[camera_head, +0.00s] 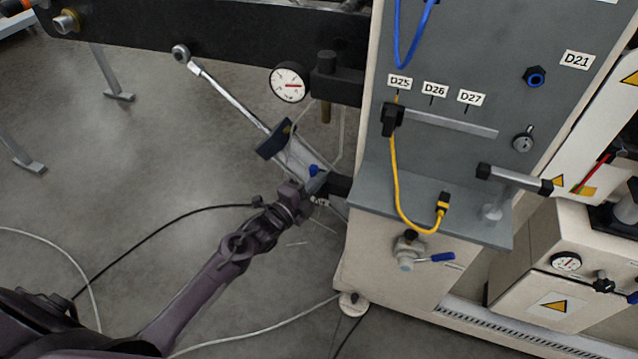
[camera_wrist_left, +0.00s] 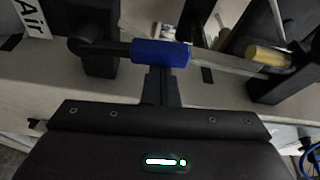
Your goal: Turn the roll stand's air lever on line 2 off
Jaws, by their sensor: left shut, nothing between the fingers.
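In the left wrist view a lever with a blue grip (camera_wrist_left: 161,53) lies crosswise on a dark arm, beside a white label reading "Air" (camera_wrist_left: 32,15). In the head view a small blue part (camera_head: 314,170) shows at my left gripper, by the dark bar left of the grey cabinet. My left gripper (camera_head: 316,184) is shut and empty. Its fingers (camera_wrist_left: 160,76) reach up to the blue grip's lower edge in the wrist view; I cannot tell whether they touch it. The lever's pivot is hard to make out in the head view. My right gripper is not in view.
The grey cabinet panel (camera_head: 470,60) carries a yellow cable (camera_head: 398,180) and labels D25 to D27. A second valve with a blue handle (camera_head: 442,257) is below its shelf. A pressure gauge (camera_head: 289,83) hangs behind my gripper. Cables cross the floor at left.

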